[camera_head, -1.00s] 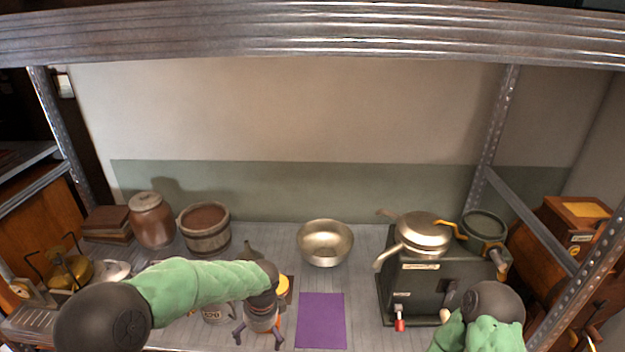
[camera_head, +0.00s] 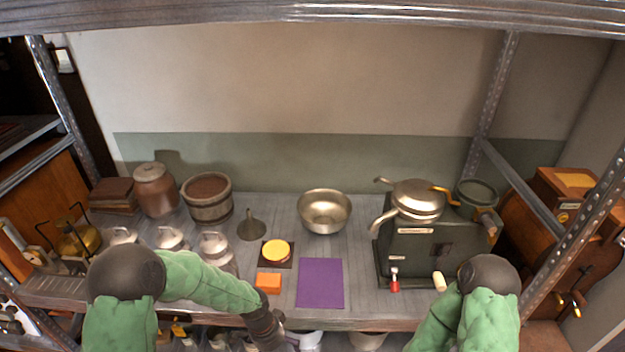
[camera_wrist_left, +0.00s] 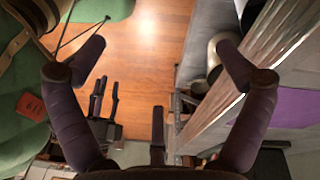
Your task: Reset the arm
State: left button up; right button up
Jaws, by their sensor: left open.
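My left gripper (camera_head: 268,332) is at the front edge of the shelf, below and left of the purple mat (camera_head: 320,284). Its fingers are mostly cut off or hidden in the head view. In the left wrist view the left gripper (camera_wrist_left: 162,62) is open, with its two dark fingers spread wide and nothing between them. It faces down past the shelf edge to a wooden floor (camera_wrist_left: 155,35). My right arm's green sleeve shows at the lower right of the head view, but its gripper is not in sight.
A metal bowl (camera_head: 325,211), a wooden bucket (camera_head: 207,199), a funnel (camera_head: 251,229) and a dark machine (camera_head: 432,250) stand on the shelf (camera_head: 355,240). A metal post (camera_head: 492,100) rises behind the machine.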

pick_arm(q)
jog(key=s+f+n+h, duration=0.2)
jog(key=s+f+n, duration=0.8)
jog(key=s+n, duration=0.3)
jog(key=shift+s+d+f+n+t, duration=0.15)
jog(key=shift+s+f+n+t, duration=0.15)
jog(key=shift+s+t, duration=0.15)
